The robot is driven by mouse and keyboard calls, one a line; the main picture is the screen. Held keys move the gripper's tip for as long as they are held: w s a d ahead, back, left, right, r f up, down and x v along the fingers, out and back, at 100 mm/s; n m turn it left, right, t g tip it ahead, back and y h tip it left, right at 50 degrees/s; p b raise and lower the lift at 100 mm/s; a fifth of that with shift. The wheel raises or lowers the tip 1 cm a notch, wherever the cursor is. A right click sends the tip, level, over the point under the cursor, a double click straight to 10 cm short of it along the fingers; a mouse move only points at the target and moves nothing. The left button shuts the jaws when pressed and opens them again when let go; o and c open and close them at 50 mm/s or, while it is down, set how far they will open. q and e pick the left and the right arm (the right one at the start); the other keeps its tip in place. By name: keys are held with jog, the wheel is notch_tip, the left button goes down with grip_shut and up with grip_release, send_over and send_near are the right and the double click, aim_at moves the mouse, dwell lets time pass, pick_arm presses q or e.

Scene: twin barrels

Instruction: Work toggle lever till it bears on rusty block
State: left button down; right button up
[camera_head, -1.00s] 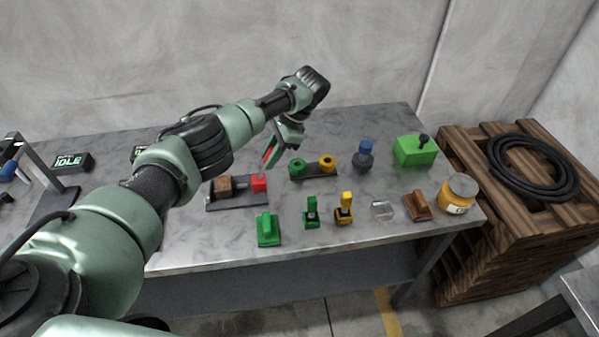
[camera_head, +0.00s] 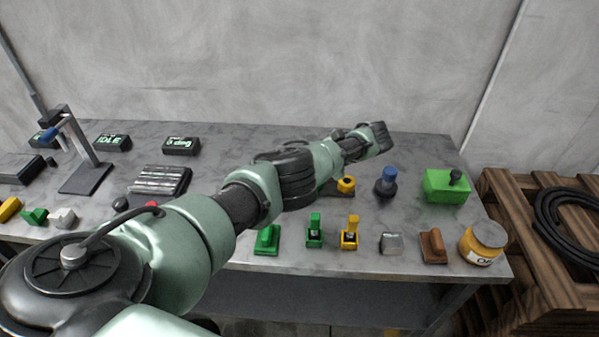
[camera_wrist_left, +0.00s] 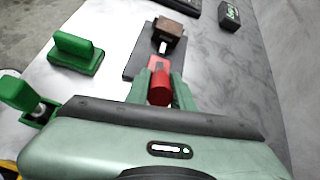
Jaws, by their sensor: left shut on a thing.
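In the left wrist view, my left gripper (camera_wrist_left: 161,84) is shut on the red toggle lever (camera_wrist_left: 160,95), whose round red grip lies between the green fingers. Beyond it are the red clamp body (camera_wrist_left: 157,65) and a short silver plunger (camera_wrist_left: 162,47) pointing at the rusty block (camera_wrist_left: 169,31). The block sits at the far end of the dark base plate (camera_wrist_left: 140,60). I cannot tell whether the plunger touches the block. In the head view, my left arm hides the gripper and nearly all of the clamp. My right gripper is not in view.
A yellow jar (camera_head: 482,243) and green box (camera_head: 446,186) are at right. A display reading IDLE (camera_head: 113,142) and a lever stand (camera_head: 85,172) are at left.

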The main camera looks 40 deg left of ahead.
pick_arm(q)
jog(key=shift+d+f, duration=0.2)
jog(key=shift+f, duration=0.05)
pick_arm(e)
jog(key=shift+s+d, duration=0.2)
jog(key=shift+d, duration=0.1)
pick_arm(q)
jog(key=c, duration=1.2)
grip_release()
jog(key=shift+w, duration=0.1)
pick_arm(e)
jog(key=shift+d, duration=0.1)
pick_arm(q)
jog(key=shift+r, duration=0.1)
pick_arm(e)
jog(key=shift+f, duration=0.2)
pick_arm(q)
jog(key=b+v, duration=0.7)
jog(key=b, duration=0.1)
jog(key=shift+w+d+r, duration=0.15)
jog(key=shift+w+d, duration=0.05)
jog(key=shift+d, duration=0.1)
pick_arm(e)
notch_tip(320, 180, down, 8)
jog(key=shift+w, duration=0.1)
